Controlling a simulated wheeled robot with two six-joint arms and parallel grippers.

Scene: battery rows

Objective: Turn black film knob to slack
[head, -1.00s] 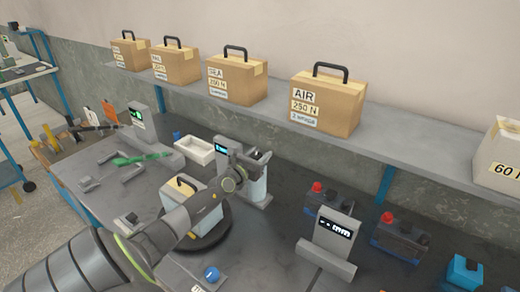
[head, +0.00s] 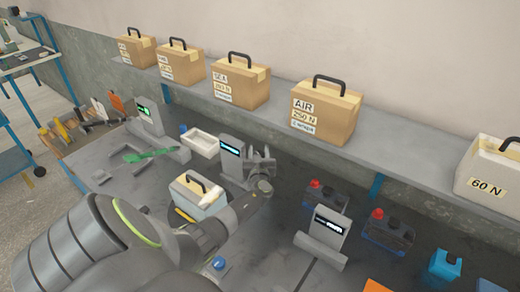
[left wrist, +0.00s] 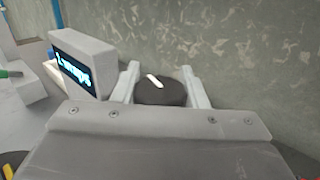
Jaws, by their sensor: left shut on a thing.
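The black film knob (left wrist: 160,92) is round, with a white pointer mark on top that slants toward the upper left in the left wrist view. It sits between the two fingers of my left gripper (left wrist: 165,88), which is shut on it. In the head view the left gripper (head: 262,166) is beside the grey unit (head: 232,150) with a lit display, and hides the knob. That display (left wrist: 75,68) also shows in the left wrist view, with text that seems to end in "wraps". My right gripper is not in view.
A light box with a black handle (head: 193,192) stands beside my left forearm. A white tray (head: 201,142) is behind it. A second display unit (head: 325,235) and dark battery-like blocks (head: 388,234) stand to the right. A shelf (head: 400,152) with cartons runs along the wall.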

